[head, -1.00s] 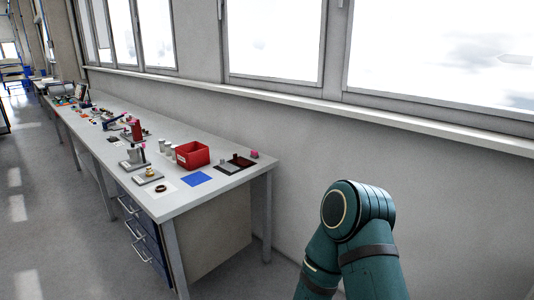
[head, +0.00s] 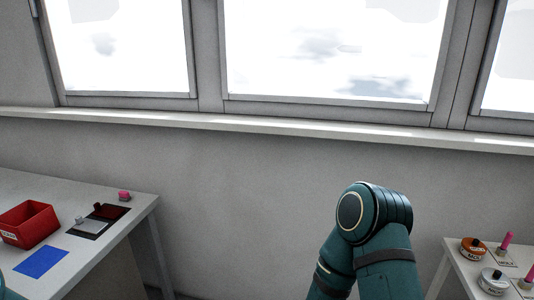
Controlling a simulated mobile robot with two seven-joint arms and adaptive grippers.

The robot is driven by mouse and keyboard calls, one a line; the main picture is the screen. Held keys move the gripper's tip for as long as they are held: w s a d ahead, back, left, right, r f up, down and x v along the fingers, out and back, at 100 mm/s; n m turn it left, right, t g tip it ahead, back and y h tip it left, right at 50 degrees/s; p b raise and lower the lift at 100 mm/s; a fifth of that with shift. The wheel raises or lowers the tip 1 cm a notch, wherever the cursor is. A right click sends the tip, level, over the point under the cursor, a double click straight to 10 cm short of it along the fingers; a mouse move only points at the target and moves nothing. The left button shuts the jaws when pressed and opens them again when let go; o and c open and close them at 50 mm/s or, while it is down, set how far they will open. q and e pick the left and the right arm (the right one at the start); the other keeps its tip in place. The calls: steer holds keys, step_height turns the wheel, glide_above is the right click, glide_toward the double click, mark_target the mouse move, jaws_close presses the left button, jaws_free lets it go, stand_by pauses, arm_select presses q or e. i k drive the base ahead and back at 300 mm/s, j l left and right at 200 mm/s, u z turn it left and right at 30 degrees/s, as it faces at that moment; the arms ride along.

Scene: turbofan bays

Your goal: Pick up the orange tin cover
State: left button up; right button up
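An orange round tin with a dark knob on top (head: 472,246) stands on a white table at the right edge of the head view. Its orange top looks like the cover, resting on the tin; the detail is small. A silver tin (head: 491,281) with a similar top stands just in front of it. Neither of my grippers is in view. Only a bent part of my teal arm shows at lower centre right, and a sliver of teal at the lower left edge.
A white table (head: 135,203) at left holds a red bin (head: 28,223), a blue mat (head: 41,262), a dark tray (head: 112,212) and a pink item (head: 125,196). Pink pegs (head: 506,239) stand near the tins. A gap separates the tables, with wall and windows behind.

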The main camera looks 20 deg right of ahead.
mark_target(474, 246)
steer(key=i+z, duration=0.2)
steer(key=z, duration=0.25)
steer(key=i+z, duration=0.25)
steer(key=z, duration=0.2)
steer(key=i+j+z, duration=0.15)
steer(key=z, duration=0.3)
steer(key=i+j+z, duration=0.1)
steer(key=z, duration=0.3)
steer(key=i+j+z, duration=0.2)
steer(key=z, duration=0.25)
steer(key=i+j+z, duration=0.2)
steer(key=z, duration=0.2)
steer(key=i+j+z, duration=0.25)
steer(key=z, duration=0.2)
steer(key=i+j+z, duration=0.15)
steer(key=j+z, duration=0.3)
